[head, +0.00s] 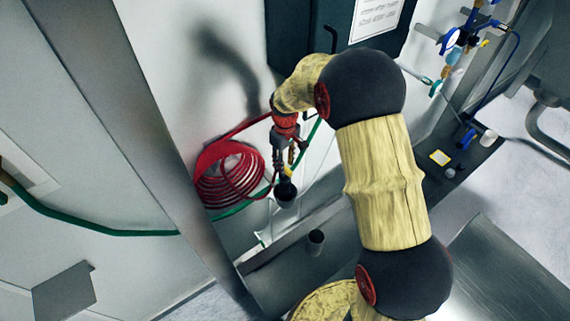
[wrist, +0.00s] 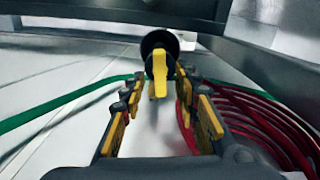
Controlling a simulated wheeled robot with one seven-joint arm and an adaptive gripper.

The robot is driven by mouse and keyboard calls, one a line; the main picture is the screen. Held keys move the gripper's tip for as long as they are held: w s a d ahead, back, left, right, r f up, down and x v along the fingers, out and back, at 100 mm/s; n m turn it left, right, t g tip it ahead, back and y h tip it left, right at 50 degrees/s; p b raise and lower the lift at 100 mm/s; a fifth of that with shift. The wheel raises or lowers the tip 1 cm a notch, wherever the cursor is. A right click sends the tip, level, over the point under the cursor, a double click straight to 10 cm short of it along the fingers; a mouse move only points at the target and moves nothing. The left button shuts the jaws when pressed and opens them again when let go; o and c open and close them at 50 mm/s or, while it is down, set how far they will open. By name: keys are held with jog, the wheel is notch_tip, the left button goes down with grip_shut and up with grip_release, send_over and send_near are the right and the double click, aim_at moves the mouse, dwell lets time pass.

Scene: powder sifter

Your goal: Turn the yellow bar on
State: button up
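The yellow bar (wrist: 160,74) shows in the wrist view as an upright handle on a dark round mount (wrist: 158,42). It stands nearly vertical in the picture. My gripper (wrist: 159,84) is open, with one finger to the left of the bar and one to the right. A gap shows on both sides, and nothing is held. I cannot tell whether the fingertips reach past the bar's face. In the head view my gripper (head: 284,164) points down at the small yellow bar (head: 287,171) above a black round part (head: 286,192), and partly hides it.
A coiled red hose (head: 228,176) hangs left of my gripper, close by. A green hose (head: 95,232) runs along the white wall panel. A small dark cup (head: 316,240) stands on the ledge below. Gauges and blue fittings (head: 452,40) are at the upper right.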

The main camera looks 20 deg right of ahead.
jog(key=shift+f, duration=0.7)
jog(key=c, duration=0.3)
jog(key=c, duration=0.4)
grip_shut()
